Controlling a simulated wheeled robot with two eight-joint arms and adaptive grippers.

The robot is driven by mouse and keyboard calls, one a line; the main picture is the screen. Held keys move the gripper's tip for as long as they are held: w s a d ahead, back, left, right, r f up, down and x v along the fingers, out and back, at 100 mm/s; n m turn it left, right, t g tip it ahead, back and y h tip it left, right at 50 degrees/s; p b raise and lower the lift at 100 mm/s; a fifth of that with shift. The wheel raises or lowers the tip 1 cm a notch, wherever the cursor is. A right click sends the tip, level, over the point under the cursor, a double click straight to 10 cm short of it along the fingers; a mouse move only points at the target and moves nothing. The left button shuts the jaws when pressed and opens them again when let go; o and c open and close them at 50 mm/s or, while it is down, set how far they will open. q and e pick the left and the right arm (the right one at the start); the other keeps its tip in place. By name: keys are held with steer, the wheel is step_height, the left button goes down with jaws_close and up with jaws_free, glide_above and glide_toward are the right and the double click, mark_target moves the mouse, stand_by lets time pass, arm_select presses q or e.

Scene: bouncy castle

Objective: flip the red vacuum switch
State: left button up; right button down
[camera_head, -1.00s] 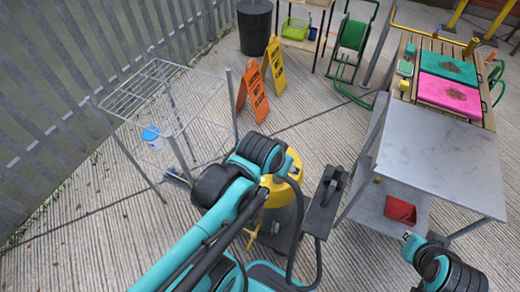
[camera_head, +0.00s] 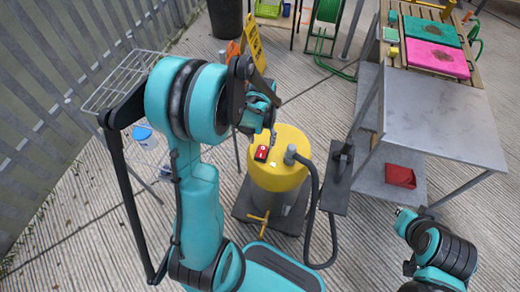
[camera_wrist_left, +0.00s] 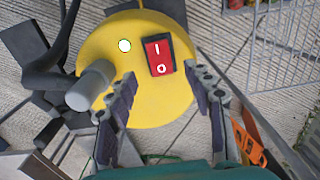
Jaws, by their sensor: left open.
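The yellow vacuum (camera_head: 290,176) stands upright on a dark base plate, its round yellow top (camera_wrist_left: 150,108) facing up. The red switch (camera_head: 262,153) is on this top; in the left wrist view the red switch (camera_wrist_left: 159,55) is a rocker marked I and O. I cannot tell which side is pressed. My left gripper (camera_head: 264,128) is above and behind the switch in the head view. In the left wrist view my left gripper (camera_wrist_left: 161,78) is open, its two fingers apart on either side below the switch, empty.
A grey hose (camera_head: 312,185) curves from the vacuum top to a flat dark floor head (camera_head: 338,180) at its right. A metal table (camera_head: 445,120) with a red tray (camera_head: 400,176) below stands right. A wire rack (camera_head: 120,80) and fence are left.

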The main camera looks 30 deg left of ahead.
mark_target(262, 152)
arm_select(q)
step_height(262, 152, down, 7)
steer(key=shift+r+b, duration=0.15)
steer(key=shift+b, duration=1.1)
